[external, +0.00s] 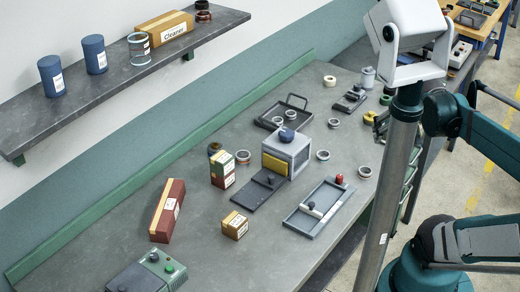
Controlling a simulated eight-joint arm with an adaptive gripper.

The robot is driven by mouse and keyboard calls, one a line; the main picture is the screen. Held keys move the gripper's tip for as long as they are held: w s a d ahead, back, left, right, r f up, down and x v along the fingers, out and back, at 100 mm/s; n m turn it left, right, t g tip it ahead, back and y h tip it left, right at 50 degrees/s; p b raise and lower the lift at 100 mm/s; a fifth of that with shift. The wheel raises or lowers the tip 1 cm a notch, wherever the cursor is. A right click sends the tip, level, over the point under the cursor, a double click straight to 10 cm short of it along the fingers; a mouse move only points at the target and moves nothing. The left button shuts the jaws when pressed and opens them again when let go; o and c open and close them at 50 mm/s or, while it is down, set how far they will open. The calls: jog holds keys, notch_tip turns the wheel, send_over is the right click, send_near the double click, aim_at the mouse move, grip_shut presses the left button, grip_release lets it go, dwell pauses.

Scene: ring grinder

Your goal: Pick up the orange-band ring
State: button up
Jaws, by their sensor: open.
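Several small rings lie on the grey workbench (120,232); at this size I cannot tell for sure which has the orange band. A ring with a reddish tint (243,157) lies left of the grey box-like machine (289,150). Two more rings, one (323,155) beside the machine and one (365,171) near the bench's right edge, have pale or reddish-brown rims. Another ring (334,123) lies farther back. Two rings sit in the dark handled tray (268,123).
A flat tray with a red knob (318,208) lies at the front edge. Small cartons (235,225), a long red box (167,211) and a green control box (147,275) stand left. A grey pole (399,165) blocks part of the right side.

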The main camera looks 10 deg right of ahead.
jog(key=shift+w, duration=0.1)
jog(key=w+a+r+n+g, duration=0.2)
jog(key=w+a+n, duration=0.2)
jog(key=w+a, duration=0.6)
jog(key=w+a+f+n+g, duration=0.1)
jog(key=w+a+f+n, duration=0.1)
jog(key=w+a, duration=0.4)
jog(key=w+a+f+n+g, duration=0.1)
jog(key=w+a+f+n, duration=0.1)
jog(key=w+a+f, duration=0.2)
jog(key=w+a+f+n+g, duration=0.1)
jog(key=w+a+f+n, duration=0.2)
jog(key=w+a, duration=0.5)
jog(key=shift+f+g+y+p, duration=0.3)
jog(key=shift+f, duration=0.25)
jog(key=w+a+f+n+g, duration=0.1)
jog(key=w+a+f+n, duration=0.2)
jog(key=a+f, duration=1)
jog(key=shift+w+a+n+g, duration=0.3)
jog(key=shift+w+a+n, duration=0.05)
jog(key=shift+n, duration=0.05)
jog(key=shift+f, duration=0.2)
jog(key=shift+f, duration=1.2)
